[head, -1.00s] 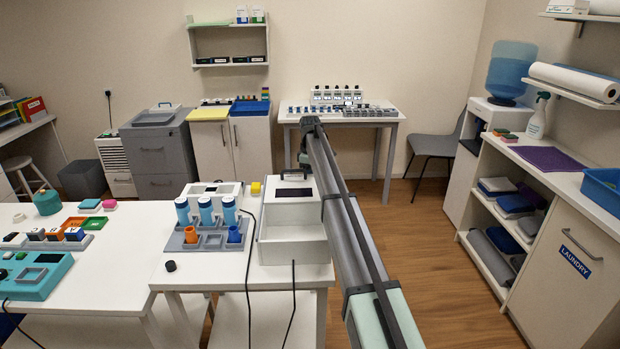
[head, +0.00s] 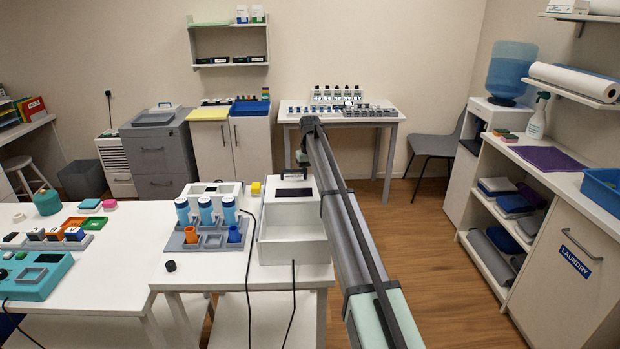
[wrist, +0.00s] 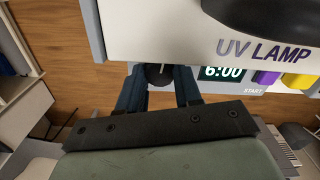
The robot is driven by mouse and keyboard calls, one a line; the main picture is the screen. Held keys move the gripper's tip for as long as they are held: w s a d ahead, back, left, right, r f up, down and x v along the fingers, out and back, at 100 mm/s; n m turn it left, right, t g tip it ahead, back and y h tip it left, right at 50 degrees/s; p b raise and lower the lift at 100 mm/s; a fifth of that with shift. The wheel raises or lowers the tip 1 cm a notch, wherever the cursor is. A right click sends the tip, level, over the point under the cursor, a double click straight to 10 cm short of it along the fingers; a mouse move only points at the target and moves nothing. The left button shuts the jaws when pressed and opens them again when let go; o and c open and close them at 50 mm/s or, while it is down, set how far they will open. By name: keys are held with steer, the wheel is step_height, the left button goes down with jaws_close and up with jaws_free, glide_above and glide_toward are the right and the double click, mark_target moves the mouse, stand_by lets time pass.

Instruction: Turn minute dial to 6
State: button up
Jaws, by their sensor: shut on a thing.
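The UV lamp (wrist: 225,28) fills the top of the wrist view, a pale housing with "UV LAMP" printed on it. Its display (wrist: 222,73) reads 6:00. A dark round dial (wrist: 160,76) sits on its front, left of the display. My gripper (wrist: 158,72) has one finger on each side of this dial and is shut on it. The dial's own marking cannot be made out. In the head view the white box (head: 292,238) beside my arm appears to be the lamp. My fingers are hidden there.
A purple button (wrist: 266,77) and a yellow button (wrist: 297,81) are right of the display. In the head view, a grey rack (head: 190,246) with blue-capped bottles stands left of the white box on the white table (head: 215,278). Cables hang over its front edge.

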steer(key=shift+m, duration=1.2)
steer(key=o, duration=0.8)
steer(key=shift+r, duration=0.1)
step_height(320, 180, up, 14)
steer(key=shift+f, duration=0.1)
